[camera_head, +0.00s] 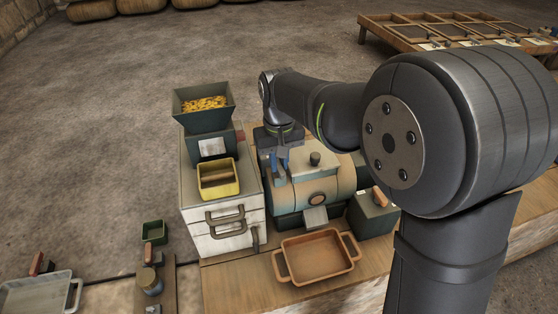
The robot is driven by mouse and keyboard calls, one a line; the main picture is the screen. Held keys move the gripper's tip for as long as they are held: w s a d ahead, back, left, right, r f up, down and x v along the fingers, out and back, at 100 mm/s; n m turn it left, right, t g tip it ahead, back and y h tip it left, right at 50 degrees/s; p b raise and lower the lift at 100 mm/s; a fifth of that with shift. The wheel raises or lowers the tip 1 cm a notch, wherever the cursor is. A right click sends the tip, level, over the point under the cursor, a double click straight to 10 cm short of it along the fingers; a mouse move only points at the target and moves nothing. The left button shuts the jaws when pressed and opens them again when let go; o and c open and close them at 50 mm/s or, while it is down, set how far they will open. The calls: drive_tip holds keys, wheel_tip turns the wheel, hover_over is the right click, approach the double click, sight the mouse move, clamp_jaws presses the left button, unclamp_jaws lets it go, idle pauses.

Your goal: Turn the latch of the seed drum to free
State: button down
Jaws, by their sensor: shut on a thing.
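The seed drum (330,185) is a rounded body with orange-tan and dark green parts, on the wooden bench in the middle of the head view. A dark knob (315,158) stands on its top. My gripper (280,163), with blue fingertips, points down at the drum's upper left end. Its jaws are shut on a small part there, which looks to be the latch. The fingers hide most of that part, so I cannot tell which way the latch is turned.
A hopper of yellow grain (204,103) and a yellow bin (232,187) stand left of the drum on a white-fronted cabinet (225,243). A brown tray (315,278) lies in front. A dark green box (373,220) stands right. My arm covers the right side.

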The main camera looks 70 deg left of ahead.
sight(279, 165)
drive_tip(key=shift+m, duration=0.4)
drive_tip(key=c, duration=1.4)
unclamp_jaws()
drive_tip(key=shift+r, duration=0.15)
wheel_tip(279, 165, up, 17)
drive_tip(key=shift+r, duration=0.1)
wheel_tip(279, 165, down, 18)
drive_tip(key=shift+r, duration=0.25)
drive_tip(key=shift+r, duration=0.1)
